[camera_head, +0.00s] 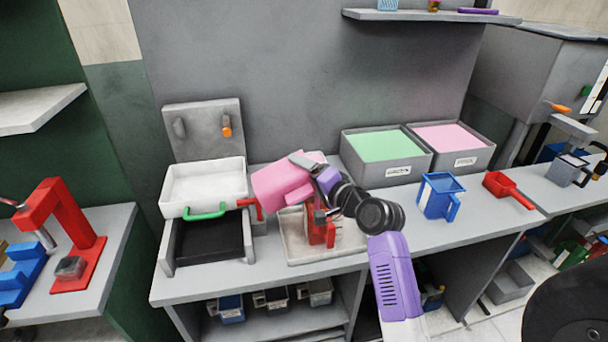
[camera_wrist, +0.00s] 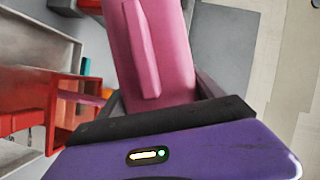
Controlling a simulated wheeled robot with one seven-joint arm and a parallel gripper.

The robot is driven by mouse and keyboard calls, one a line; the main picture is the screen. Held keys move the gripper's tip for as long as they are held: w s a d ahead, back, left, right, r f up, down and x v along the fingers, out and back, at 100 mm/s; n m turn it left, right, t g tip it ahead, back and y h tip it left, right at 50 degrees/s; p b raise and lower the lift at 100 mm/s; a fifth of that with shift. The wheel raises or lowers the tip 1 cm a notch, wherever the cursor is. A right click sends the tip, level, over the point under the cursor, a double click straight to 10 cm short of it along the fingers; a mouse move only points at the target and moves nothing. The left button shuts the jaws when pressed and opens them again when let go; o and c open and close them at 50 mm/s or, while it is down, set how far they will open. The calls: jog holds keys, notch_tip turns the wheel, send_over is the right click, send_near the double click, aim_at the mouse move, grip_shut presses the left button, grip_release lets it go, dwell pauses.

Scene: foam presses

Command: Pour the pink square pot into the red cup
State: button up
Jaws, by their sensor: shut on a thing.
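The pink square pot (camera_head: 281,184) is in my gripper (camera_head: 305,165), tilted on its side over the middle of the counter. In the wrist view the pot (camera_wrist: 160,50) fills the top centre, just beyond the shut jaws (camera_wrist: 155,112). The red cup (camera_head: 316,233) stands below and to the right of the pot on a pale tray, partly hidden by my gripper and arm. A red open-topped form, which looks like the cup (camera_wrist: 30,118), shows at the left of the wrist view. The pot's mouth and contents are hidden in the head view.
A white basin press with a green handle (camera_head: 204,211) stands left. Bins of green (camera_head: 386,173) and pink (camera_head: 450,160) material stand behind right. A blue cup (camera_head: 438,198) and a red scoop (camera_head: 506,189) are on the right counter. A red press (camera_head: 72,235) is far left.

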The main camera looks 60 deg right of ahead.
jog(key=shift+s+d+f+m+t+b, duration=0.2)
jog(key=shift+f+m+t+b, duration=0.15)
jog(key=shift+f+m+b, duration=0.65)
jog(key=shift+s+d+f+m+t+b, duration=0.15)
jog(key=shift+f+m+t+b, duration=0.35)
jog(key=shift+b, duration=0.75)
